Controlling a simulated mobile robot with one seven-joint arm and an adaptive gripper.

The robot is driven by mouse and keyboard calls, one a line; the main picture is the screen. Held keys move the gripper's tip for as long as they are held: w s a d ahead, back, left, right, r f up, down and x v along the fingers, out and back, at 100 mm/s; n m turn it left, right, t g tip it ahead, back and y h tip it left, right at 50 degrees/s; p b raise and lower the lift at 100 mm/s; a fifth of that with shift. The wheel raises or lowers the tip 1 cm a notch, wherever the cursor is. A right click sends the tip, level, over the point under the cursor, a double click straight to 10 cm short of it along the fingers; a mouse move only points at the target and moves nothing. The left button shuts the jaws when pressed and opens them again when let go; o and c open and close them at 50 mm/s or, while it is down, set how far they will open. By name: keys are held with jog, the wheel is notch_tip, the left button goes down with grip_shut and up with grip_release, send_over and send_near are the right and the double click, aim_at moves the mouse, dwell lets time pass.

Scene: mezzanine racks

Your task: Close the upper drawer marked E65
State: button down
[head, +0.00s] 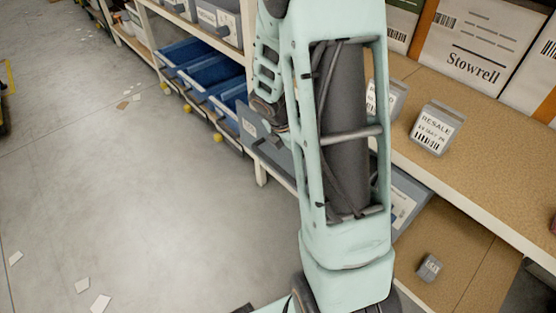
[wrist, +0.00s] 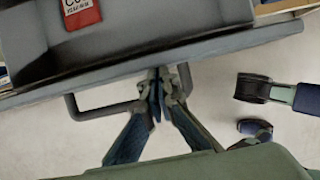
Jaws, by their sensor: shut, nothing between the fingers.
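In the wrist view a grey drawer (wrist: 215,44) fills the top, its front edge running across the picture. A dark bar handle (wrist: 98,111) sticks out from that front. My gripper (wrist: 160,82) is shut and empty, its fingertips close to the drawer front within the handle's span; I cannot tell whether they touch. In the head view my arm hides the gripper and much of the racks. Grey drawers show on both sides of the arm, one with a white label at left (head: 270,148) and one at right (head: 410,198). I cannot read E65 on any.
A red-labelled item (wrist: 80,12) sits at the drawer in the wrist view. Blue bins (head: 190,65) line the lower rack at left. Small grey boxes (head: 437,125) and a Stowrell carton (head: 470,45) stand on the right shelves. The concrete floor (head: 130,190) at left is mostly clear.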

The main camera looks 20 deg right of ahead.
jog(key=w+d+p, duration=0.4)
jog(key=d+p, duration=0.2)
jog(key=d, duration=0.6)
jog(key=shift+d, duration=0.3)
jog(key=shift+w+d+r, duration=0.15)
jog(key=shift+r, duration=0.05)
